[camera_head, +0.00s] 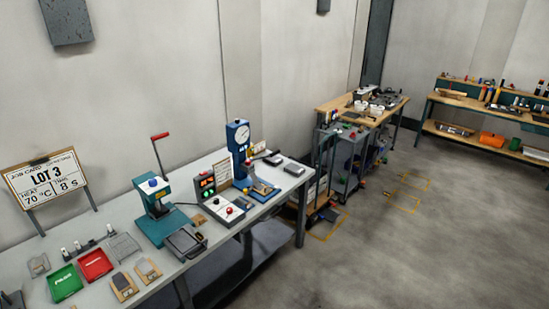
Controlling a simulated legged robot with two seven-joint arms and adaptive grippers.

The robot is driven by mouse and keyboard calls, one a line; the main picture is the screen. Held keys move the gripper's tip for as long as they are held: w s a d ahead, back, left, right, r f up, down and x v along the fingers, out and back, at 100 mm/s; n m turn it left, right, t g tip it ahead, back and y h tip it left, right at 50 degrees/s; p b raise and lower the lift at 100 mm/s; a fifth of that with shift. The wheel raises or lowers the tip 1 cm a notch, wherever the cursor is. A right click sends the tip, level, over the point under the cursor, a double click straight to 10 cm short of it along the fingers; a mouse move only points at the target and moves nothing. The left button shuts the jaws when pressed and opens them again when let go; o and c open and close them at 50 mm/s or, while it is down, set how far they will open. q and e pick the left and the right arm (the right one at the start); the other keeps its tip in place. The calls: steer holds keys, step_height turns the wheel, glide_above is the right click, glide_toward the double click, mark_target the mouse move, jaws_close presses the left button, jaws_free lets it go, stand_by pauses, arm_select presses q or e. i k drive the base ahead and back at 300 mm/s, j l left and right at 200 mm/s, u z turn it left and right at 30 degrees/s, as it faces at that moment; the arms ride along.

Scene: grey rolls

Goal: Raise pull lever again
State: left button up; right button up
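A grey lever with a red handle (160,136) stands raised on the teal press (155,196) on the workbench; its arm leans slightly from vertical. The press has a blue knob on top and a dark plate in front. Right of it is a blue press with a dial gauge (240,134); a dark bar with a black end shows at its right side. I cannot tell which lever is the pull lever. Neither of my grippers is in view.
The workbench (131,208) holds a control box (207,184) with lit displays, a green tray (64,282), a red tray (95,264) and small fixtures. A job card sign (42,183) reads LOT 3, 70 °C, 8 s. Other benches stand farther back; the floor (400,245) at right is clear.

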mark_target(277, 152)
steer(key=i+z, duration=0.3)
steer(key=i, duration=0.55)
steer(key=i+j+z, duration=0.1)
steer(key=i+z, duration=0.2)
steer(key=i, duration=0.6)
steer(key=i+l+z, duration=0.15)
steer(key=i, duration=1.25)
steer(key=i+u, duration=0.25)
steer(key=u, duration=0.25)
steer(key=i+u, duration=0.25)
steer(key=u, duration=0.25)
steer(key=i+l+u, duration=0.2)
steer(key=u, duration=0.3)
